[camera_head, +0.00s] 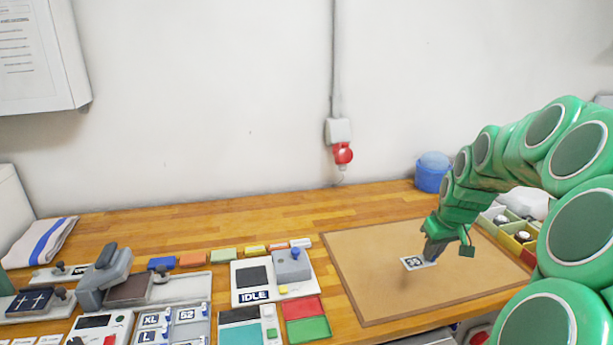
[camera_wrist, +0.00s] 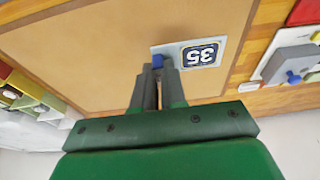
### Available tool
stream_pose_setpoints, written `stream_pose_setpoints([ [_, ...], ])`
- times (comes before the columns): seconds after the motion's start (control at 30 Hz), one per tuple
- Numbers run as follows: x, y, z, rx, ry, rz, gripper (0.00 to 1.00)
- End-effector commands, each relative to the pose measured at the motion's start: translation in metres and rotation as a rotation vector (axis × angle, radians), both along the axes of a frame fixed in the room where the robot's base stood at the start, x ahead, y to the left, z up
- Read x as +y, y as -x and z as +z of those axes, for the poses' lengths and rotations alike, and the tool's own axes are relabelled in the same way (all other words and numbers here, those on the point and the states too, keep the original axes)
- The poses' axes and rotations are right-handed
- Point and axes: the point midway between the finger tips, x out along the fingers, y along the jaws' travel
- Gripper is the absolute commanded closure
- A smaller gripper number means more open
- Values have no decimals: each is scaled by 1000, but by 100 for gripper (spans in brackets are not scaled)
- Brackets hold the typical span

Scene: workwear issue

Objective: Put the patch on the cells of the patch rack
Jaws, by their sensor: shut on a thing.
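The patch (camera_head: 418,263) is a small pale plate with a dark label and white characters. In the wrist view the patch (camera_wrist: 200,54) shows what looks like "35", perhaps turned over, and a blue tab at one end. My gripper (camera_head: 432,254) points down and is shut on that tab; its fingertips (camera_wrist: 158,70) also show in the wrist view. The patch hangs above the brown mat. The patch rack (camera_head: 181,330) seems to be the grey tray at the front left, with labels "XL", "52" and "L" and blue tabs; its near part is cut off.
The brown mat (camera_head: 370,290) is otherwise clear. A device reading "IDLE" (camera_head: 254,296) and red and green trays (camera_head: 305,328) lie between mat and rack. A grey press-like tool (camera_head: 108,272) stands left. Several bins (camera_head: 515,240) and a blue tub (camera_head: 432,178) are at the right.

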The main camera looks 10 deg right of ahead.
Motion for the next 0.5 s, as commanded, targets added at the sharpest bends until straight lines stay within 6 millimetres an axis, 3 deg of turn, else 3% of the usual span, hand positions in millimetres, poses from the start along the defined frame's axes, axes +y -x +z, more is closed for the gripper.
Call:
stream_pose_setpoints([
  [0.27, 24, -22, -2, 6, 0, 4, 100],
  [0.5, 72, -61, -6, 15, 0, 4, 100],
])
